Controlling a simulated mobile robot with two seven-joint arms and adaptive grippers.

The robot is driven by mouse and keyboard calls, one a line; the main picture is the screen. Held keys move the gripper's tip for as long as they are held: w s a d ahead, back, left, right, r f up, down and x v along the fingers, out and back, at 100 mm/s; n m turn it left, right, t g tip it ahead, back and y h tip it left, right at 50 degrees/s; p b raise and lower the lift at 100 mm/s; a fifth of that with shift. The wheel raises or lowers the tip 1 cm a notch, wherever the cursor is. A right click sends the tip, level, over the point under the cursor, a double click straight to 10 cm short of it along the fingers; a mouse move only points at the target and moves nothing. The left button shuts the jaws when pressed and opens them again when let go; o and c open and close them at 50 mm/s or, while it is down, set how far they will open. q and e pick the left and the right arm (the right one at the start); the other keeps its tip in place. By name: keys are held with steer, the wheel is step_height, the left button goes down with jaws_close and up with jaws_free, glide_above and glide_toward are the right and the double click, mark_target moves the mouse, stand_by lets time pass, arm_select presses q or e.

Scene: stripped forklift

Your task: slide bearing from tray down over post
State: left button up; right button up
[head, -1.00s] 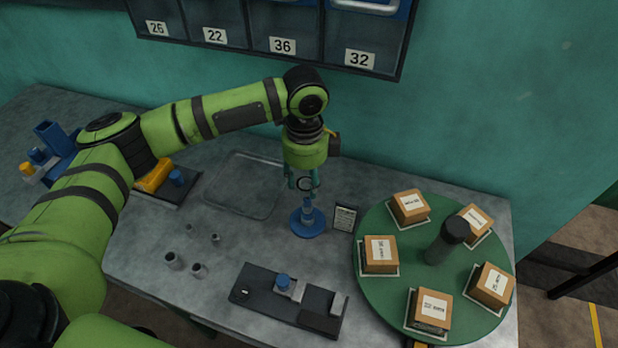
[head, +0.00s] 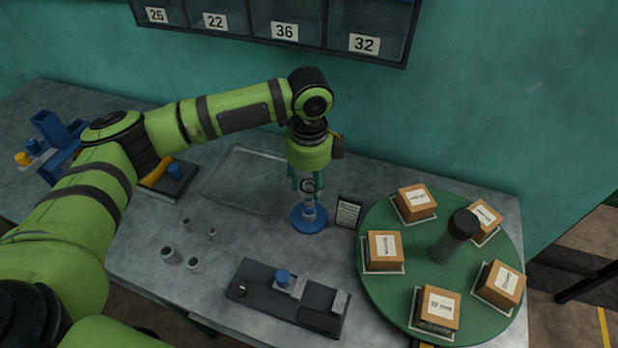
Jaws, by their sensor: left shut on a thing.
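The post (head: 309,212) stands upright on a round blue base (head: 309,222) on the bench. My left gripper (head: 307,187) points down right above the post and is shut on a small dark ring, the bearing (head: 307,186). The bearing is at the top of the post; I cannot tell whether the post's tip is inside it. The tray (head: 238,180) is a shallow clear-grey rectangle to the left of the post and looks empty, partly behind my arm. My right gripper is not in view.
A small labelled card (head: 348,212) stands just right of the post. A green turntable (head: 400,295) with several boxes fills the right. A dark fixture (head: 255,290) lies in front, and several grey sleeves (head: 171,256) stand at the front left.

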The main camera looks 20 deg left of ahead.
arm_select(q)
steer(key=shift+p, duration=0.35)
steer(key=shift+f, duration=0.4)
steer(key=shift+f, duration=0.6)
steer(key=o, duration=0.9)
step_height(320, 180, up, 12)
steer(key=shift+r, duration=0.1)
